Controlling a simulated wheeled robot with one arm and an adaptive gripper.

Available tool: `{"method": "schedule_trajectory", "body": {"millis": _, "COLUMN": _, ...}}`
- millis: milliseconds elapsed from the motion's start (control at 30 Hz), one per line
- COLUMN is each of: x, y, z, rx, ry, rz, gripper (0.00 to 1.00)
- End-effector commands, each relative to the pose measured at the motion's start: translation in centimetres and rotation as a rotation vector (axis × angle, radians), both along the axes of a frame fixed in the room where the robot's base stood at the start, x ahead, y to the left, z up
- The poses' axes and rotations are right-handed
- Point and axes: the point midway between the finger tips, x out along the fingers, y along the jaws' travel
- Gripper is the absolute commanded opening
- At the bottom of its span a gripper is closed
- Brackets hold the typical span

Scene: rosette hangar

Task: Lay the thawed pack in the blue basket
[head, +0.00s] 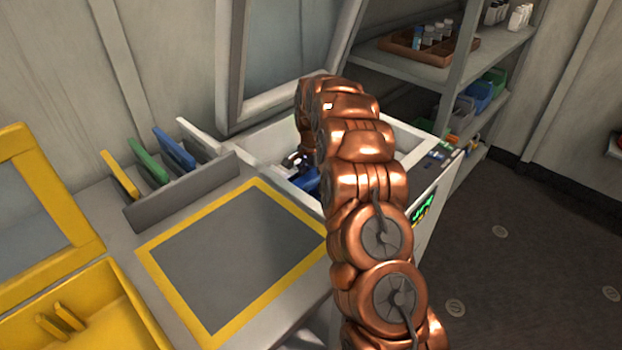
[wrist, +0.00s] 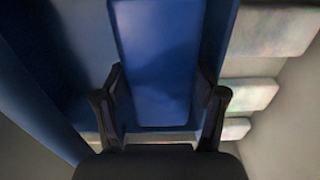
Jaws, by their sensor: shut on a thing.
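My gripper (wrist: 161,78) is closed on a flat blue block (wrist: 158,50) that looks like a pack, with a finger at each side of it in the wrist view. I cannot tell whether it is thawed. Larger blue surfaces (wrist: 65,65) lie to its left, possibly a basket wall. In the head view my arm bends down into an open white chest (head: 262,147). A blue thing (head: 304,181) shows inside, beside my arm; I cannot tell whether it is pack or basket. My arm hides most of the chest's inside.
Whitish blocks (wrist: 250,92) lie right of the pack. The chest lid (head: 285,50) stands raised behind. Left are a yellow-bordered grey mat (head: 235,260), a rack (head: 182,192) of coloured boards and an open yellow case (head: 105,305). Shelves (head: 420,70) with bins stand right; floor is clear there.

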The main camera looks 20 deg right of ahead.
Motion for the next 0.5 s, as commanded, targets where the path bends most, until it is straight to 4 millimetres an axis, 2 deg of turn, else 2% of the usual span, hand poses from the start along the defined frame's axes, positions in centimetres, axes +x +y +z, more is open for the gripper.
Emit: {"method": "schedule_trajectory", "body": {"millis": 500, "x": 0.0, "y": 0.0, "z": -1.2, "rx": -0.001, "ry": -0.001, "rz": 0.001, "gripper": 0.21}}
